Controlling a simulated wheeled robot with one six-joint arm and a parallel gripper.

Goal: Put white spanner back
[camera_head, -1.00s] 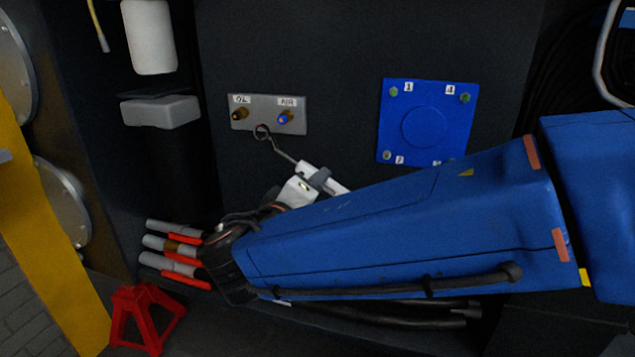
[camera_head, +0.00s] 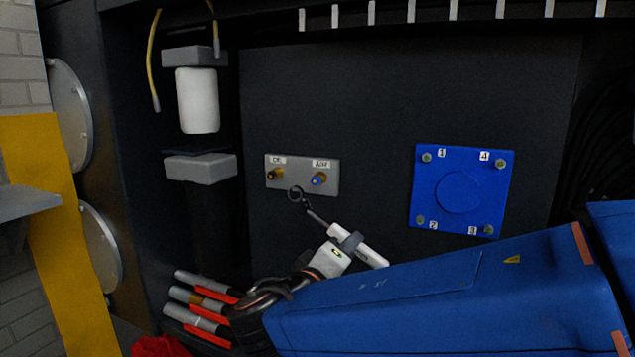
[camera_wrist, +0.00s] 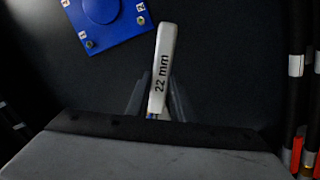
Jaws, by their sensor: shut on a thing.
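The white spanner has a white handle (camera_head: 372,255), a thin dark shaft and a ring end (camera_head: 297,194). The ring appears over the lower edge of the grey plate, between the OIL and AIR fittings; I cannot tell whether it touches. My gripper (camera_head: 347,243) is shut on the handle, which slants down to the right. In the wrist view the handle (camera_wrist: 163,65) reads "22 mm" and stands nearly upright between the fingers of my gripper (camera_wrist: 156,108). The ring is not visible there.
The grey plate (camera_head: 325,164) and a blue four-bolt cover (camera_head: 462,190) are on the dark panel. A row of white tabs (camera_head: 411,12) runs along the top edge. A white canister (camera_head: 198,100) and grey block (camera_head: 201,169) are at left. Grey-and-red hose ends (camera_head: 196,299) lie lower left.

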